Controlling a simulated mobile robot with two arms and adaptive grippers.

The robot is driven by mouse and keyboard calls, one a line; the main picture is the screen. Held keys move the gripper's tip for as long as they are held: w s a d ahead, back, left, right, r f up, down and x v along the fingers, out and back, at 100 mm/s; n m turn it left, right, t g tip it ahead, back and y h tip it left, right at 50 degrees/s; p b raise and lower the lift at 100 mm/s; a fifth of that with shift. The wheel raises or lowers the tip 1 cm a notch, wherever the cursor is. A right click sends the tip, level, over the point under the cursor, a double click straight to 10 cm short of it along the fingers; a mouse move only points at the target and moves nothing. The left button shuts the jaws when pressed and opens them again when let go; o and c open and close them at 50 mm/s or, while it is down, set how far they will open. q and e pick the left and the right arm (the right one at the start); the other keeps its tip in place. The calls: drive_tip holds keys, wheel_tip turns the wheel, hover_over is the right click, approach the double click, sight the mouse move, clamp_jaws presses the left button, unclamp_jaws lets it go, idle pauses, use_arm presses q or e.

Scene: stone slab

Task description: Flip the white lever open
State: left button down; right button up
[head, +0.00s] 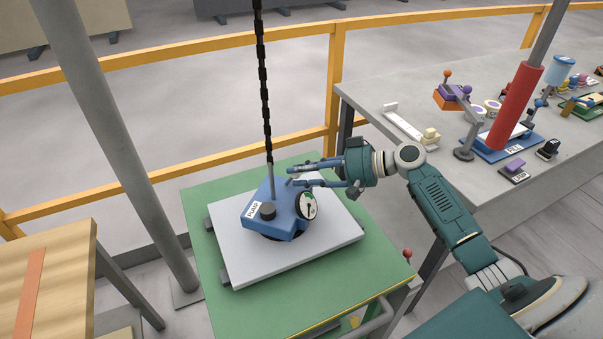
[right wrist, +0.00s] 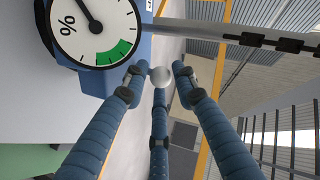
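The blue vacuum lifter (head: 270,212), labelled PUMP, sits on a pale stone slab (head: 245,272) and hangs from a dark chain. Its round dial with a green band (head: 307,206) faces the right side. My right gripper (head: 291,175) reaches in from the right, its fingers level with the top of the lifter's back right part. In the right wrist view, a white ball-shaped lever end (right wrist: 161,77) shows between the three blue fingers, which are spread around it with narrow gaps. The lever's shaft is hidden. My left gripper is out of view.
The slab lies on a green table (head: 225,310). A grey bench (head: 370,92) at the right carries a red cylinder (head: 515,105) and several small devices. A grey post (head: 115,150) stands at the left, and a yellow railing (head: 200,50) runs behind.

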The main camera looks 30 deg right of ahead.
drive_tip(key=shift+o, duration=0.6)
drive_tip(key=v, duration=1.2)
drive_tip(key=shift+f, duration=0.15)
